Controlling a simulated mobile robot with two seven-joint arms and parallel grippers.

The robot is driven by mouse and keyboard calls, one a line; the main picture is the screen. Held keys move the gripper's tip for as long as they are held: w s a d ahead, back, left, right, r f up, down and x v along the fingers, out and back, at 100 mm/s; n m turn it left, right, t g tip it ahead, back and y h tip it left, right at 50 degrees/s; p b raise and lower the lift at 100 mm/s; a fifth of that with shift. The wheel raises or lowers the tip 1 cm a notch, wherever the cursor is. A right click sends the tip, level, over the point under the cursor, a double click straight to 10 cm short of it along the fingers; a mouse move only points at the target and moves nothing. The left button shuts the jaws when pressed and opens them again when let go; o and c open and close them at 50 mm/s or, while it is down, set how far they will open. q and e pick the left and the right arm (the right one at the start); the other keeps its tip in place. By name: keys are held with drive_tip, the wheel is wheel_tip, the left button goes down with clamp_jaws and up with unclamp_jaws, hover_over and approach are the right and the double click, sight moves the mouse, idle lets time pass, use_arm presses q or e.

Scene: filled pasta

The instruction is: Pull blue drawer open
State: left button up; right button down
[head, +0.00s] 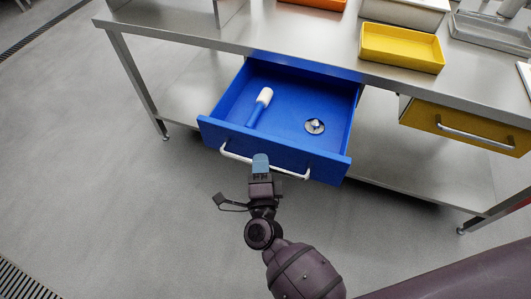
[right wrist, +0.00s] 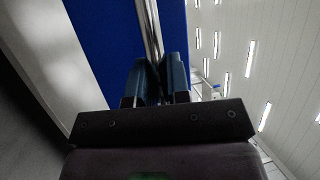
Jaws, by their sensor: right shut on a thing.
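The blue drawer (head: 285,115) hangs under the steel table in the head view and stands well open, its inside in sight. Its front panel carries a pale bar handle (head: 235,155). My right gripper (head: 261,163) is shut on this handle near its middle. In the right wrist view the two fingers (right wrist: 160,78) sit on either side of the metal handle bar (right wrist: 150,30), with the blue drawer front (right wrist: 110,35) beside it. My left gripper is in neither view.
Inside the drawer lie a tool with a white head (head: 264,97) and a small round metal thing (head: 314,126). A yellow drawer (head: 465,125) is to the right. A yellow tray (head: 400,48) stands on the steel table (head: 300,48). The floor in front is clear.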

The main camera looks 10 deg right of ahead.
drive_tip(key=shift+s+a, duration=0.15)
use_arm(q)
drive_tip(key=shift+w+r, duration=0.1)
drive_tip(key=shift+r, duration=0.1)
use_arm(e)
drive_tip(key=c, duration=1.1)
unclamp_jaws()
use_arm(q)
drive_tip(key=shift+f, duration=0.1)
use_arm(e)
drive_tip(key=v, duration=1)
drive_tip(key=shift+s, duration=0.35)
drive_tip(key=shift+f, duration=0.1)
